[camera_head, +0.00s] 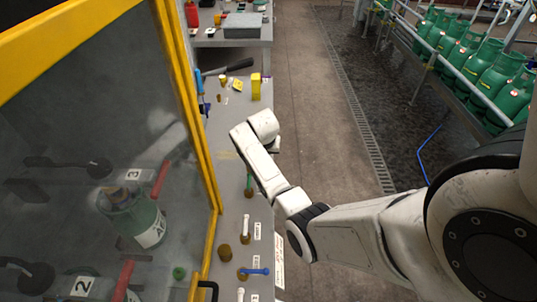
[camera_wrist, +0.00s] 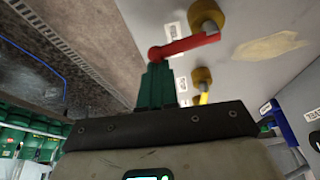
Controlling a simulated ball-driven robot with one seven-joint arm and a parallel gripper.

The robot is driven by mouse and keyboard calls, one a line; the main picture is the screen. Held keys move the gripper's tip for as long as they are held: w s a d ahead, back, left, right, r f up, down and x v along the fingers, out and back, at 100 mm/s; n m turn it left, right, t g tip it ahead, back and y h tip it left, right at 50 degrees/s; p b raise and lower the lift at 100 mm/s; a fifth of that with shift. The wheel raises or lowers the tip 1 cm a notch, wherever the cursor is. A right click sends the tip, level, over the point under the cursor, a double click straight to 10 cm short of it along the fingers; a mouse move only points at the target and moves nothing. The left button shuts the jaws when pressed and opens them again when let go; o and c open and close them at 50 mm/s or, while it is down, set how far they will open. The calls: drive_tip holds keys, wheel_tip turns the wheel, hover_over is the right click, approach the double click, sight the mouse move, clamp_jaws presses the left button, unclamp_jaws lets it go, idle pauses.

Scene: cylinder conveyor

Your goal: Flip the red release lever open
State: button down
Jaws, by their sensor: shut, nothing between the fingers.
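In the wrist view the red lever (camera_wrist: 187,46) sticks out sideways from a brass-coloured round mount (camera_wrist: 207,18) on the grey panel. Its rounded end lies at the tips of my gripper (camera_wrist: 156,68), whose green fingers are shut with nothing between them. The tips look very close to that end; I cannot tell whether they touch it. In the head view my arm reaches over the grey counter, and the gripper and this red lever are not clearly visible there.
A yellow lever (camera_wrist: 203,98) sits on another mount beyond the red one. In the head view, green (camera_head: 249,183), white (camera_head: 246,226) and blue (camera_head: 256,271) levers line the counter. A yellow-framed glass cabinet (camera_head: 205,150) stands left. A yellow block (camera_head: 256,87) stands farther back.

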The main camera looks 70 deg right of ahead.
drive_tip(key=shift+s+a+m, duration=0.1)
drive_tip(key=shift+a+m, duration=0.1)
drive_tip(key=shift+m, duration=0.1)
drive_tip(key=shift+s+a+p, duration=0.25)
drive_tip(key=shift+p, duration=0.05)
drive_tip(key=shift+a, duration=0.1)
idle(0.4)
drive_tip(key=shift+d+r, duration=0.1)
drive_tip(key=shift+d, duration=0.3)
drive_tip(key=d, duration=0.2)
drive_tip(key=d+r, duration=0.1)
drive_tip(key=shift+w+d+p, duration=0.2)
drive_tip(key=shift+w+p, duration=0.15)
drive_tip(key=w+v, duration=0.1)
drive_tip(key=v, duration=0.8)
drive_tip(key=shift+s+a+r, duration=0.3)
drive_tip(key=shift+s, duration=0.1)
